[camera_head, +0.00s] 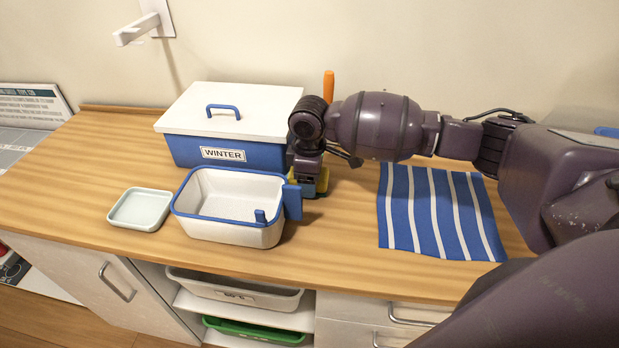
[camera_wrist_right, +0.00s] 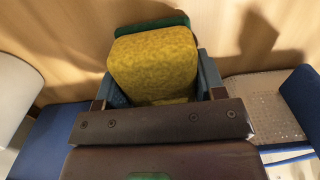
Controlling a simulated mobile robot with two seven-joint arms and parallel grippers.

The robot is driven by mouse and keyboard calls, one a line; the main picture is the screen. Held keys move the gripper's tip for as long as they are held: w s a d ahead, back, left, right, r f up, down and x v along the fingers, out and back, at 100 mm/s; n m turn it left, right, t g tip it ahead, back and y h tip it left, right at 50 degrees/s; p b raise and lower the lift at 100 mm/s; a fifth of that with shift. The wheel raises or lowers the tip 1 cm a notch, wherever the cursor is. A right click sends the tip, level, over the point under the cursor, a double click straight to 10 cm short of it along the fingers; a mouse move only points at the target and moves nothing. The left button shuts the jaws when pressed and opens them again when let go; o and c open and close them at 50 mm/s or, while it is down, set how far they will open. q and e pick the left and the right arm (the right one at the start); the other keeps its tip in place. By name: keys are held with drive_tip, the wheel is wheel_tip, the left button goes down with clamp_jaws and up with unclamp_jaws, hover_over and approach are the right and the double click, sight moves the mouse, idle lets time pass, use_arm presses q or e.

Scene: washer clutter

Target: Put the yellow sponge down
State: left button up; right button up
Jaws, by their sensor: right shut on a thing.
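The yellow sponge (camera_wrist_right: 155,65) has a green layer at its far edge in the right wrist view. It sits between the two fingers of my right gripper (camera_wrist_right: 158,88), which is shut on it. In the head view a little of the sponge (camera_head: 323,180) shows beside my right gripper (camera_head: 305,187), which points down at the counter. The sponge is close to the wooden counter (camera_head: 340,240); I cannot tell whether it touches. My left gripper is not in view.
A white basin with a blue rim (camera_head: 215,236) stands just left of my right gripper. A blue box with a white lid (camera_head: 185,150) is behind it. A pale dish (camera_head: 140,222) is at left. A blue striped cloth (camera_head: 425,215) lies at right. An orange handle (camera_head: 328,85) stands at the back.

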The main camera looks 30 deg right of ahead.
drive_tip(key=shift+f, duration=0.1)
drive_tip(key=o, duration=0.8)
drive_tip(key=shift+o, duration=0.2)
